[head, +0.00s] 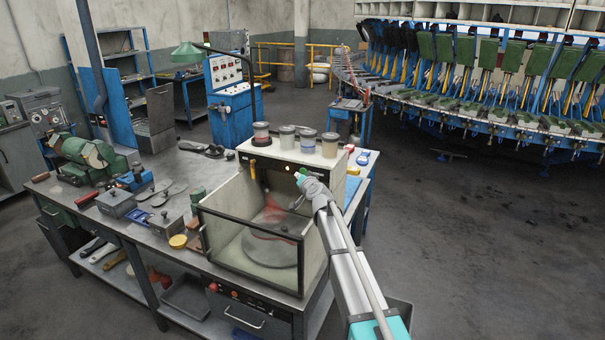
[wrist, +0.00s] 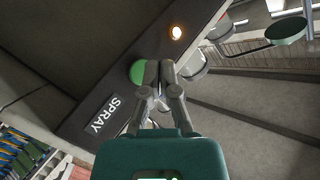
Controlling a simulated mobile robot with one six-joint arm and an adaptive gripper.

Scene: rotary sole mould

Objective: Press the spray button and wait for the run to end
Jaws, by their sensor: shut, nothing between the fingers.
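The spray booth (head: 250,250) is an open-topped, glass-fronted box on the workbench, with a round turntable inside. A reddish haze shows above the turntable. In the wrist view the green spray button (wrist: 137,72) sits on a dark panel by the white SPRAY label (wrist: 104,115). A lamp (wrist: 176,32) glows warm on the same panel. My gripper (wrist: 158,68) is shut and empty, its fingertips at the button's right edge and partly over it. I cannot tell how far the button is pressed. In the head view my gripper (head: 301,177) is at the booth's upper back panel.
Several jars (head: 285,138) stand on the booth's top shelf. The workbench (head: 150,230) carries tools, soles and small boxes left of the booth. A blue control cabinet (head: 230,100) stands behind. A large rotary machine (head: 480,85) fills the back right. The floor at right is clear.

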